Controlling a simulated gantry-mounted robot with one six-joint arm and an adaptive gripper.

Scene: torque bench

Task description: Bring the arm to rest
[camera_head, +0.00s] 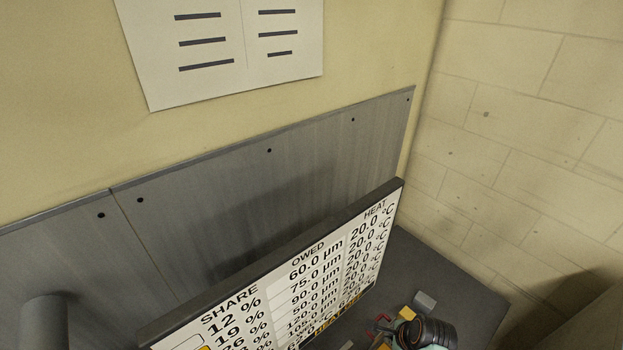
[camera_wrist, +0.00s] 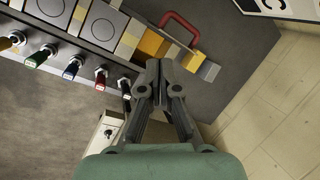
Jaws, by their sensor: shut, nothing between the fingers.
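My gripper (camera_wrist: 159,82) points away from the camera in the wrist view. Its two grey fingers meet at the tips, and nothing is held between them. Beyond the tips is a dark grey bench top (camera_wrist: 245,50). In the head view only a small part of what looks like my wrist (camera_head: 428,332) shows at the bottom edge, and the fingers cannot be made out there.
A sign board (camera_head: 280,290) with figures stands on the bench (camera_head: 470,290). A grey panel (camera_head: 330,150) and a paper sheet (camera_head: 230,45) are on the wall. The wrist view shows a red handle (camera_wrist: 183,24), yellow and grey blocks (camera_wrist: 155,43), and several coloured switches (camera_wrist: 73,68).

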